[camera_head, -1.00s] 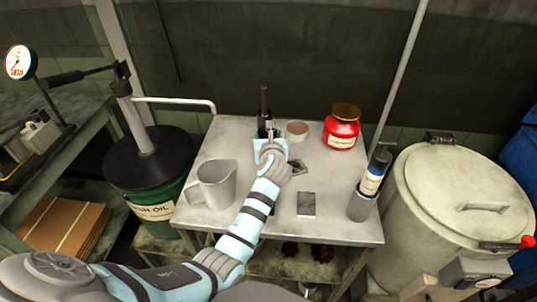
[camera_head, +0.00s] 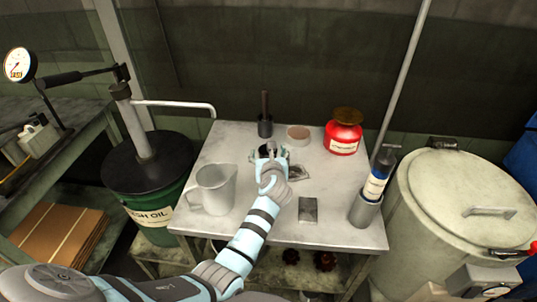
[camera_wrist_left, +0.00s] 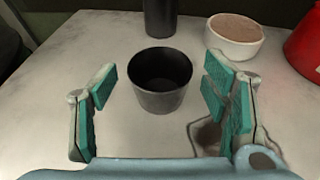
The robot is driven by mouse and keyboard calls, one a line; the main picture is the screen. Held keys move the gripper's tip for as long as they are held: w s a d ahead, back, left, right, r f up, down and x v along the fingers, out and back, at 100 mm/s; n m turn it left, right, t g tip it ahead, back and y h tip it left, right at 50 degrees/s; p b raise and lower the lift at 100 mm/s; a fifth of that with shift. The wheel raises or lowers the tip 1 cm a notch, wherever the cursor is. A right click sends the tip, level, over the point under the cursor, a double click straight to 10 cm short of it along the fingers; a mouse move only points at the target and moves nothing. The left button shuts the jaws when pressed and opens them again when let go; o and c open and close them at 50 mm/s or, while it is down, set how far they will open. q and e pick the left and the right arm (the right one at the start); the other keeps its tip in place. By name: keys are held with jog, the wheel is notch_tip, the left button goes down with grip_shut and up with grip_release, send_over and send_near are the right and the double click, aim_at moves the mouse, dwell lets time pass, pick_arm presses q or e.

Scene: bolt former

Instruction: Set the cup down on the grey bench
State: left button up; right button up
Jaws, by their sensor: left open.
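The cup, a small dark grey tapered one (camera_wrist_left: 160,82), stands upright and empty on the grey bench (camera_wrist_left: 60,75). In the head view the cup (camera_head: 267,150) shows only partly, behind my left gripper (camera_head: 271,161), on the bench top (camera_head: 345,222). In the wrist view my left gripper (camera_wrist_left: 160,95) is open, one finger on each side of the cup. There is a clear gap between each finger and the cup. The cup sits slightly beyond the fingertips. My right gripper is not in view.
Behind the cup stand a black pot with a brown handle (camera_head: 265,125) and a pale bowl (camera_head: 298,133). A red can (camera_head: 342,136) is back right. A metal jug (camera_head: 213,188), a small grey block (camera_head: 308,209) and a blue bottle in a holder (camera_head: 372,185) stand around.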

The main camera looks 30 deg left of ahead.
pick_arm(q)
jog(key=shift+s+d+r+p, duration=0.1)
jog(key=shift+s+r+p, duration=0.05)
jog(key=shift+r+p, duration=0.2)
jog(key=p+v, duration=0.5)
jog(key=v, duration=0.1)
jog(key=shift+s+d+r+p, duration=0.15)
jog(key=shift+s+r+p, duration=0.1)
jog(key=shift+p, duration=0.15)
jog(key=shift+s+d, duration=0.15)
jog(key=shift+s, duration=0.15)
jog(key=shift+f, duration=0.15)
jog(key=shift+w, duration=0.1)
